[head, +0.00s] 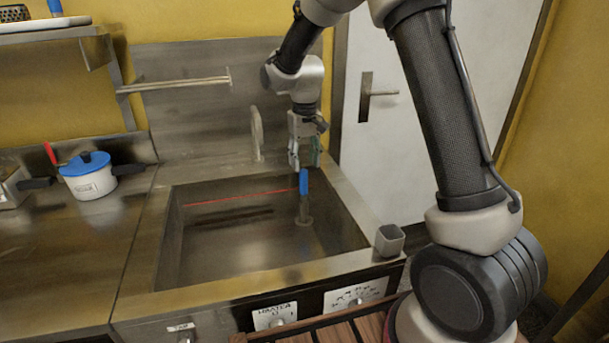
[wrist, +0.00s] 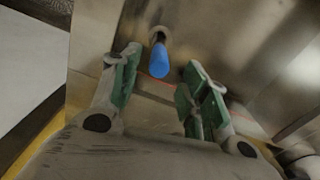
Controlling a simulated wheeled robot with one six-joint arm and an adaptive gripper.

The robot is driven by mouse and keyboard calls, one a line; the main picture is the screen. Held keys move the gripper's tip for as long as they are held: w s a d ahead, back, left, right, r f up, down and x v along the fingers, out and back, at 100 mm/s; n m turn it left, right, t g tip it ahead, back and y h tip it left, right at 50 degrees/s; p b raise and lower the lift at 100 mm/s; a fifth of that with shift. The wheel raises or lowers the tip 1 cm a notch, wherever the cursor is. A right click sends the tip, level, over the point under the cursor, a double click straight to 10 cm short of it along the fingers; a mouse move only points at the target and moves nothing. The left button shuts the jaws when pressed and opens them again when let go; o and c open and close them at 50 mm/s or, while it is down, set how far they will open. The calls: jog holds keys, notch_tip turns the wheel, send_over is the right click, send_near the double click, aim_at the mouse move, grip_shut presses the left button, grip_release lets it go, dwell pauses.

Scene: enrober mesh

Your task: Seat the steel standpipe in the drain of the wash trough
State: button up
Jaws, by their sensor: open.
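The standpipe (head: 303,183) has a blue upper part and a grey steel lower part. It stands about upright in the wash trough (head: 190,245), its foot at the round drain (head: 304,222) near the trough's right side. Whether it is fully down in the drain I cannot tell. My gripper (head: 305,164) points down just above the standpipe's blue top. In the wrist view my gripper (wrist: 164,70) is open, its green-padded fingers apart. The blue end of the standpipe (wrist: 159,62) shows in the gap between the fingertips, with no clear contact.
A faucet (head: 257,134) rises behind the trough, left of my gripper. A grey square cup (head: 389,240) stands on the trough's front right rim. A pot with a blue lid (head: 88,175) is on the left counter. A red line (head: 235,197) runs along the trough's back wall.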

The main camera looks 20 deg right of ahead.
jog(key=shift+r, duration=1.2)
jog(key=s+d+r+t, duration=0.1)
jog(key=s+d+r, duration=0.5)
jog(key=s+r, duration=0.25)
jog(key=s+d+r+t, duration=0.1)
jog(key=s+d, duration=0.2)
jog(key=s, duration=0.5)
jog(key=s+d+r+m+t, duration=0.1)
jog(key=s+d+r, duration=0.1)
jog(key=s, duration=0.6)
jog(key=s+d+r+t, duration=0.1)
jog(key=s+d+r, duration=0.1)
jog(key=s, duration=0.6)
jog(key=shift+s+d+r+m, duration=0.15)
jog(key=shift+d+r+m, duration=0.2)
jog(key=shift+d, duration=0.55)
